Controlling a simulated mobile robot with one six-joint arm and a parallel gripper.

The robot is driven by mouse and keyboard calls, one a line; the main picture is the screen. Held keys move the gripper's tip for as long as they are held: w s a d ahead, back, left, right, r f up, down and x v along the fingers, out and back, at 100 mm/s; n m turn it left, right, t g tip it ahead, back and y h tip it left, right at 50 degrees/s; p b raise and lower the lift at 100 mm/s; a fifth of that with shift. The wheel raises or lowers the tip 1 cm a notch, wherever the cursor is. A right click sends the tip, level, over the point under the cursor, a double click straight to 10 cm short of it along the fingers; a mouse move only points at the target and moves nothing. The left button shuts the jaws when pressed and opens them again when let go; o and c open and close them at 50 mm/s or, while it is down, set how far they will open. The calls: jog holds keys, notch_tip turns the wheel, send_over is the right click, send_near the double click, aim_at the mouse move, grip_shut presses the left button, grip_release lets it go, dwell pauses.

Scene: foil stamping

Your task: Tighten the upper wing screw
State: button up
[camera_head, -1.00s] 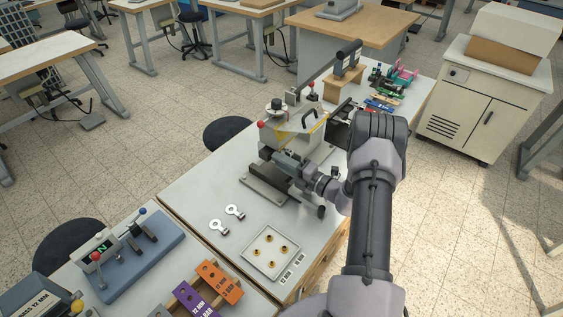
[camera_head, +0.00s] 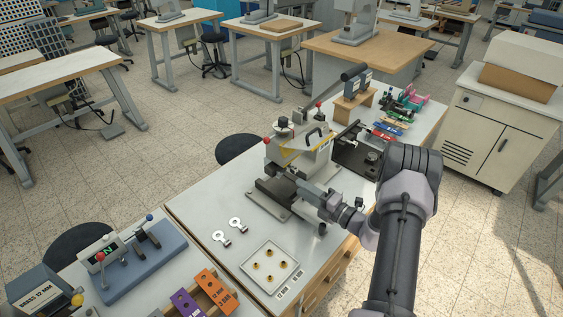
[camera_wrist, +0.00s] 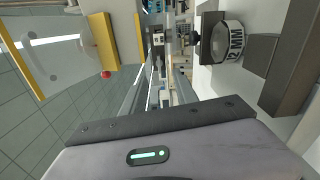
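The grey foil stamping machine (camera_head: 316,157) stands on the table, with a dark press bed and base plate (camera_head: 262,204) in front. My gripper (camera_head: 297,181) is low at the machine's front, close above the bed. Its fingers are too small there to tell open from shut. That view also shows a white round piece marked 12 MM (camera_wrist: 230,42) in a dark holder. A small dark knob (camera_wrist: 194,38) beside it may be a wing screw; I cannot make out the upper one for sure.
Two silver ring-ended pieces (camera_head: 229,231) lie left of a white tray (camera_head: 269,271) with several brass parts. Coloured blocks (camera_head: 205,293) and a blue-based device (camera_head: 141,262) are at the front left. Tools and bins (camera_head: 400,108) sit behind the machine. The table is bare around the ring-ended pieces.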

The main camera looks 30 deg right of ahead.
jog(key=s+a+r+n+g+y+b, duration=0.25)
jog(key=a+r+n+g, duration=0.35)
jog(key=a+n, duration=0.45)
jog(key=s+a+r+n+g+y+b, duration=0.1)
jog(key=s+a+r+n+g+y, duration=0.25)
jog(key=a+r+n, duration=0.65)
jog(key=s+a+n+g+h+b, duration=0.2)
jog(key=s+a+n+g+h, duration=0.3)
jog(key=s+a+n, duration=0.45)
jog(key=s+d+n+t+h+b, duration=0.1)
jog(key=s+d+n+t+h, duration=0.1)
jog(key=s+n, duration=0.4)
jog(key=s+d+r+n+t+h+b, duration=0.1)
jog(key=s+d+n+h, duration=0.1)
jog(key=s+n, duration=0.4)
jog(key=shift+s+d+r+n+t+h, duration=0.2)
jog(key=shift+s+d+n+t+h, duration=0.15)
jog(key=shift+n+h, duration=0.55)
